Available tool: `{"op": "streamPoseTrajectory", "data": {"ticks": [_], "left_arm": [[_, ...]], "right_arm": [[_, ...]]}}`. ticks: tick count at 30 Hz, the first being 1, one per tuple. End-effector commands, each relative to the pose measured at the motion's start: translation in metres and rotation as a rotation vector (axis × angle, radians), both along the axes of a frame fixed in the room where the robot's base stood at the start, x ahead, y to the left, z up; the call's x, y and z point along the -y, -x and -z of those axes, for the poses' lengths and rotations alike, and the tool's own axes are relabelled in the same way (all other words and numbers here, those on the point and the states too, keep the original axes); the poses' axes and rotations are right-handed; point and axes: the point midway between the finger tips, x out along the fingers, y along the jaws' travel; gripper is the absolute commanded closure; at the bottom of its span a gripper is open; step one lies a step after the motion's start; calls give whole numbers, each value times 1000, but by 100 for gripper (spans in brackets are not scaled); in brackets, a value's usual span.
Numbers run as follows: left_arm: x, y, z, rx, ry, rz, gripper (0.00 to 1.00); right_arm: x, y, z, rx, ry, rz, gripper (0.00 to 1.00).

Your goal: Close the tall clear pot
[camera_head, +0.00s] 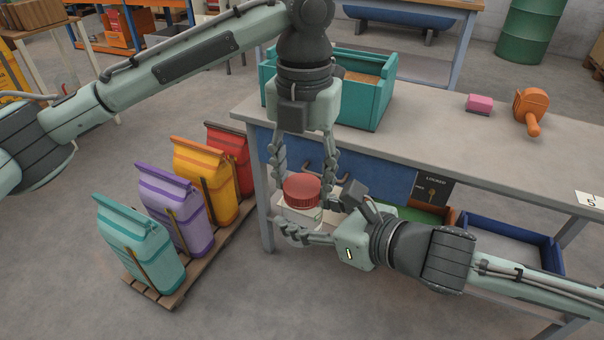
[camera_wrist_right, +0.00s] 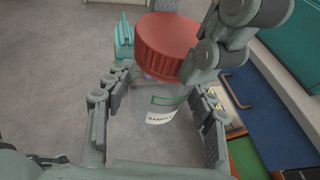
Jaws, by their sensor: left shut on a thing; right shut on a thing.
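The tall clear pot (camera_head: 299,217) is held upright in front of the workbench, off the ground. It also shows in the right wrist view (camera_wrist_right: 163,105), with a white label and a green-edged mark. The ribbed red lid (camera_head: 301,188) is at the pot's mouth; I cannot tell whether it is seated or threaded. It fills the top of the right wrist view (camera_wrist_right: 167,45). My left gripper (camera_head: 304,183) points down from above, shut on the red lid. My right gripper (camera_head: 312,220) reaches in from the right, its fingers shut around the pot's body.
Several coloured sacks stand on a pallet (camera_head: 165,300) at left.

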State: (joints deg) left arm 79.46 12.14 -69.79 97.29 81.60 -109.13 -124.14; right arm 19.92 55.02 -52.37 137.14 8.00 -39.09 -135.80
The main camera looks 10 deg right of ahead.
Motion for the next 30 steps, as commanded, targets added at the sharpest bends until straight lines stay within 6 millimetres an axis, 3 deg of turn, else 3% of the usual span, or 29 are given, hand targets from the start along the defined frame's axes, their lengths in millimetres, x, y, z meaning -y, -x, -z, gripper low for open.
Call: {"op": "streamPoseTrajectory", "data": {"ticks": [6, 10, 21, 22, 24, 27, 30], "left_arm": [[1, 1, 0, -1, 1, 508, 65], [1, 1, 0, -2, 1, 689, 65], [2, 1, 0, -2, 1, 755, 65], [2, 1, 0, -2, 1, 754, 49], [2, 1, 0, -2, 1, 754, 40], [2, 1, 0, -2, 1, 753, 30], [1, 1, 0, -3, 1, 753, 30]], "right_arm": [[0, 0, 0, -1, 1, 0, 100], [0, 0, 1, -1, 1, 0, 100], [0, 0, 1, -2, 1, 0, 100], [0, 0, 1, -2, 1, 0, 100], [0, 0, 1, -2, 1, 0, 100], [0, 0, 0, -1, 1, 0, 100], [0, 0, 0, -1, 1, 0, 100]]}}
